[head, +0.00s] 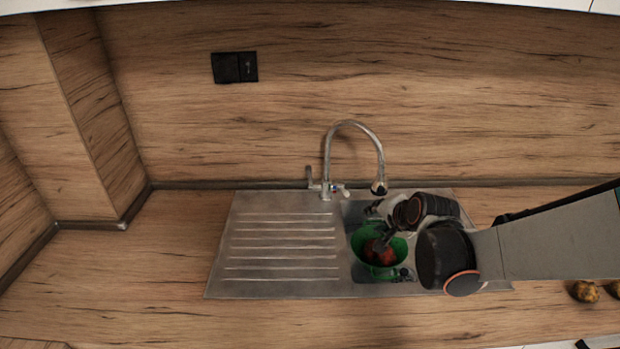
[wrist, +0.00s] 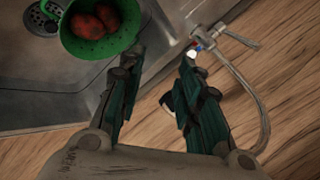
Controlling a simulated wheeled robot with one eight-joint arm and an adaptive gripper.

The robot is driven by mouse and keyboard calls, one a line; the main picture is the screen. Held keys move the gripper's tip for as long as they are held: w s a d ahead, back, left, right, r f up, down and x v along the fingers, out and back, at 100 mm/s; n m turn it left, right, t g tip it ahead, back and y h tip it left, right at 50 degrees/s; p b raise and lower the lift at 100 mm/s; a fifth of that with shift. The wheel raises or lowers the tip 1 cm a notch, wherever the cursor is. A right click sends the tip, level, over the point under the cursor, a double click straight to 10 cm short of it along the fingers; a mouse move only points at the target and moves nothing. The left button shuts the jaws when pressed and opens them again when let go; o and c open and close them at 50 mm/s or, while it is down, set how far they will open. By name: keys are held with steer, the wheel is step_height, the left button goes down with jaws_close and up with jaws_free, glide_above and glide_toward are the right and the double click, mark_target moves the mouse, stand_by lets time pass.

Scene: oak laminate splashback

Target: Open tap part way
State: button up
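The metal tap (head: 327,168) stands behind the sink, with a tall curved spout ending in a dark nozzle. One lever (head: 311,177) is upright at its left; a short pale lever (head: 343,190) points right. In the wrist view, the tap body (wrist: 207,41) is beyond the right fingertip, with red and blue marks near a lever end (wrist: 192,53). My gripper (head: 377,227) is above the sink bowl, in front of and to the right of the tap. Its fingers are apart and empty in the wrist view (wrist: 158,62). I see no contact with a lever. Water flow cannot be made out.
A green colander (head: 364,241) with reddish round food (head: 379,254) sits in the bowl below my gripper. The ribbed drainboard (head: 282,245) at left is clear. A wooden splashback (head: 440,110) rises close behind the tap. Yellowish items (head: 586,291) lie at right.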

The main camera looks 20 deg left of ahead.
step_height(320, 180, down, 3)
steer(key=w+a+n+t+h, duration=0.1)
steer(key=w+a+n+h, duration=0.2)
steer(key=n, duration=0.7)
steer(key=n+t+p, duration=0.2)
steer(key=n+t, duration=0.7)
steer(key=n, duration=2.5)
glide_toward(308, 170)
steer(key=w, duration=0.3)
steer(key=w+b, duration=0.1)
steer(key=w, duration=0.3)
steer(key=w+a, duration=0.1)
steer(key=w, duration=0.2)
steer(key=shift+w+r+b, duration=0.1)
steer(key=shift+w+b, duration=0.2)
steer(key=shift+w, duration=0.1)
steer(key=shift+c, duration=0.3)
jaws_close()
